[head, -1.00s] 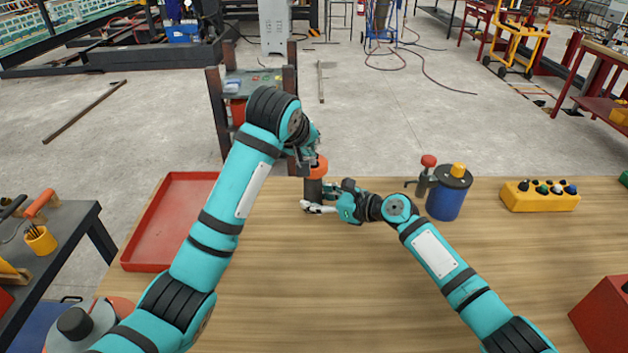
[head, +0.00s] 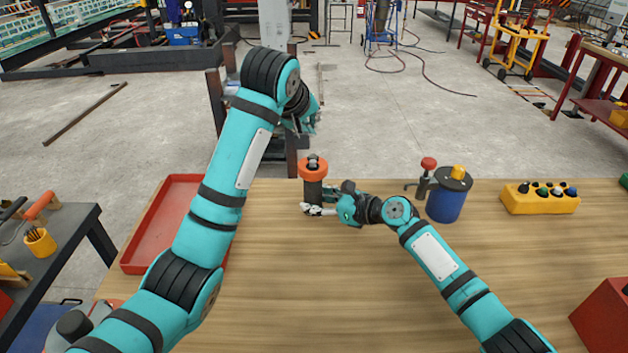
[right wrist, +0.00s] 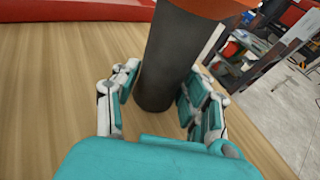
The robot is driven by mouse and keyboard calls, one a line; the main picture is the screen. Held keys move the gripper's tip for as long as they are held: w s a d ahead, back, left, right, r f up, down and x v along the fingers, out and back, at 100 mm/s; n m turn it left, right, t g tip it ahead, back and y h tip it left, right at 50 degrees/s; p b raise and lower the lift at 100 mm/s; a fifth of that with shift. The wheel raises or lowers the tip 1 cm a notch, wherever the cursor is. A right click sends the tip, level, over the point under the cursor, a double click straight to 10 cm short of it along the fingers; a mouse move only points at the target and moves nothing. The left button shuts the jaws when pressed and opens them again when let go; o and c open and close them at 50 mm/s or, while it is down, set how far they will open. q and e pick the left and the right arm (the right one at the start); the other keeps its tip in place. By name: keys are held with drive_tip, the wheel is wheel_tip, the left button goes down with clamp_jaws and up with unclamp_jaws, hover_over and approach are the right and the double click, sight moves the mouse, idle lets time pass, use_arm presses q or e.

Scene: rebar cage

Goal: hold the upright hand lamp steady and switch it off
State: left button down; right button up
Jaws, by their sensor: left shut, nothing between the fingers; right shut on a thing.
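The hand lamp (head: 313,190) stands upright near the far edge of the table, with a dark body and an orange head. Its body also shows in the right wrist view (right wrist: 168,60), between the fingers. My right gripper (head: 318,208) is shut on the lamp's dark body, low down; in its wrist view the fingers (right wrist: 165,98) lie on both sides. My left gripper (head: 308,124) is above and behind the lamp in the picture, apart from it. Its fingers are small and blurred, with nothing seen in them. I cannot tell whether the lamp is lit.
A red tray (head: 160,222) lies on the table's left side. A blue can (head: 447,200) with a red-topped item beside it and a yellow box (head: 540,198) stand at the right back. A red box (head: 603,322) sits at the right front. The table's middle is clear.

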drive_tip(key=o, duration=0.9)
drive_tip(key=shift+o, duration=0.2)
